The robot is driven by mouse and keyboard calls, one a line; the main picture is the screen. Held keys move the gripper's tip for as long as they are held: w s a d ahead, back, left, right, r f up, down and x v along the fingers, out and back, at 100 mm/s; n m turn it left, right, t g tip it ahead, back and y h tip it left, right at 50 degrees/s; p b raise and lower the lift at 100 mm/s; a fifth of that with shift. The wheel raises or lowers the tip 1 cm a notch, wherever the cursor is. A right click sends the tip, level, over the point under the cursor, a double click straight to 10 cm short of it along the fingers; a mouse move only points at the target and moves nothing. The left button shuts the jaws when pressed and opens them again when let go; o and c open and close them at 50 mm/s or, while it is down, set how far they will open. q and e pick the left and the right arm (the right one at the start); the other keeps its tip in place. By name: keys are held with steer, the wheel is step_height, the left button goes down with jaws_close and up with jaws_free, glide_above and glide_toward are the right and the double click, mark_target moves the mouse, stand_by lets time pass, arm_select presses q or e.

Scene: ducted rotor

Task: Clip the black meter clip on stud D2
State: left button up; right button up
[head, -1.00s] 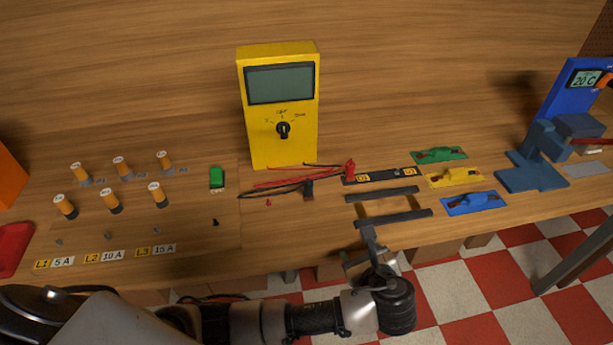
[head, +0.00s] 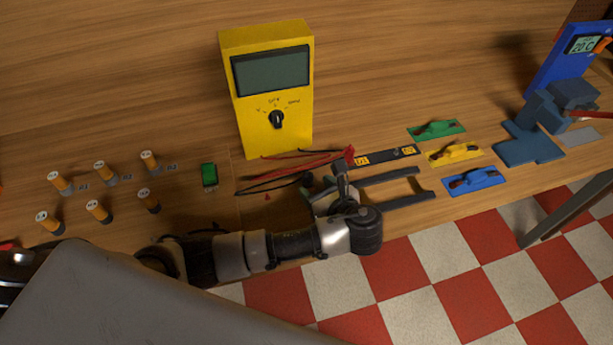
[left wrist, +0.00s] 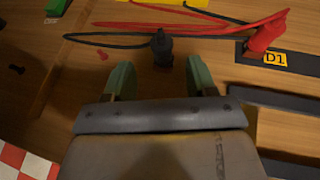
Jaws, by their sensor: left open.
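The black meter clip (left wrist: 162,50) stands on the wood bench with its black lead running left. My left gripper (left wrist: 160,78) is open, its two green fingertips on either side of the clip's line but short of it, apart from it. In the head view the left gripper (head: 322,190) is low over the bench at the clip, which is mostly hidden there. The dark strip (head: 385,156) carries yellow labels; the left wrist view reads D1 (left wrist: 274,58). A red clip (left wrist: 266,34) sits beside D1. The right-hand label (head: 407,151) is too small to read. My right gripper is not in view.
The yellow meter (head: 270,90) stands behind the leads. Green (head: 436,130), yellow (head: 453,152) and blue (head: 473,180) pieces lie right of the strip. Several orange cylinders and a green block (head: 209,175) are at left. Red leads (left wrist: 190,26) cross behind the clip.

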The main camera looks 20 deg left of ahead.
mark_target(305, 175)
arm_select(q)
steer(key=x, duration=0.2)
steer(key=p+x, duration=0.1)
steer(key=x, duration=0.3)
steer(key=shift+w+a+r, duration=0.15)
steer(key=shift+w+a, duration=0.05)
steer(key=shift+w, duration=0.1)
steer(key=shift+c, duration=0.3)
steer(key=c, duration=1)
